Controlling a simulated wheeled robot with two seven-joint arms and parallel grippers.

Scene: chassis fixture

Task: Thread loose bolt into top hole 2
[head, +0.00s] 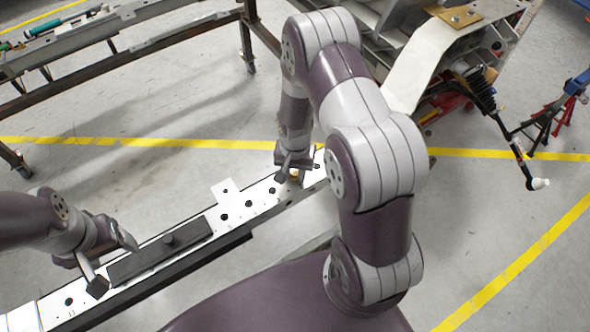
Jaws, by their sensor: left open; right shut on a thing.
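The white chassis rail (236,213) runs diagonally from lower left to upper middle, with a row of dark round holes or bolt heads along its top face. Which one is hole 2 I cannot tell. My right gripper (293,174) is low over the rail's far end, shut on a small orange-tan piece (295,173) that appears to be the loose bolt. The fingers hide most of it, and whether it sits in a hole is not clear.
A long dark block (150,255) with a round knob lies on the rail near my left gripper. A small white tab (226,190) sticks out from the rail's far side. A metal frame table (130,50) stands at the back left, and a vehicle assembly (440,60) at the back right.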

